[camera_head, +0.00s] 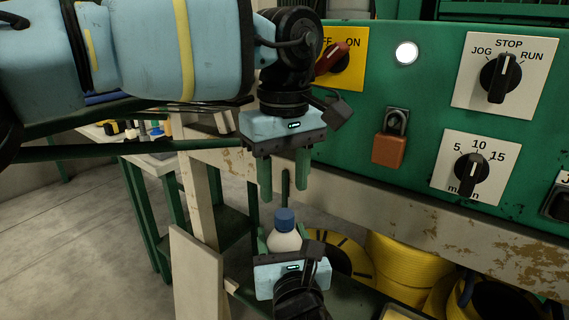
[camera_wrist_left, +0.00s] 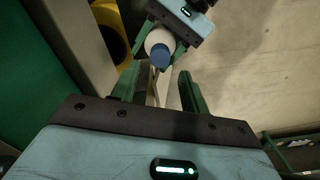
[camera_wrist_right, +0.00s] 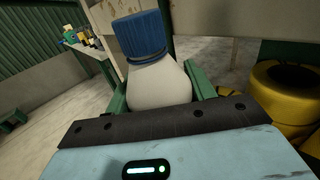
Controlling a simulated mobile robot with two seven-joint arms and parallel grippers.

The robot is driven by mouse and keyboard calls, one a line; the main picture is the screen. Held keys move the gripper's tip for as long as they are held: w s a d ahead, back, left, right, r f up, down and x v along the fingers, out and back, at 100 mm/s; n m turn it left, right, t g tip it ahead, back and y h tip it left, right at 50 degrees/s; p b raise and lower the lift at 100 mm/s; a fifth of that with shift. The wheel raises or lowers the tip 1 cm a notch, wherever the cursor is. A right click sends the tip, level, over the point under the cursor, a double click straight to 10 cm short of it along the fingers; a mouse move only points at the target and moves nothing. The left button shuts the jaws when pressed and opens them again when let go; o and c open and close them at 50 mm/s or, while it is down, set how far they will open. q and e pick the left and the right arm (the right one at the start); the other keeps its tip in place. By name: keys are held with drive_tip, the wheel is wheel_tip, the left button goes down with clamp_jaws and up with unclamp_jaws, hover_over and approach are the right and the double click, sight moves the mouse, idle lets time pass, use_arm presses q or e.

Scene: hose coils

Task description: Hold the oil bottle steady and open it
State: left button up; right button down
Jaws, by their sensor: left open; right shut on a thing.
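The oil bottle (camera_head: 284,240) has a white body and a blue cap (camera_head: 284,219). It stands upright in my right gripper (camera_head: 283,245), which is shut on its body; the bottle (camera_wrist_right: 158,88) fills the middle of the right wrist view. The cap (camera_wrist_right: 140,36) is on the bottle. My left gripper (camera_head: 284,190) is open and empty, pointing down a little above the cap, with its fingers apart. In the left wrist view the bottle (camera_wrist_left: 158,40) and its blue cap (camera_wrist_left: 160,54) lie beyond the open left fingers (camera_wrist_left: 158,90).
A green control panel (camera_head: 430,70) with knobs, a red-handled switch (camera_head: 331,58) and a padlock (camera_head: 389,148) stands behind. Yellow hose coils (camera_head: 400,272) lie below at the right. A workbench (camera_head: 150,160) with small items is at the back left. Open floor (camera_head: 75,220) is at the left.

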sight(284, 213)
use_arm(q)
drive_tip(key=shift+f, duration=2.75)
clamp_jaws()
drive_tip(key=shift+n, duration=1.7)
drive_tip(key=shift+o, duration=0.4)
unclamp_jaws()
drive_tip(key=shift+r, duration=0.1)
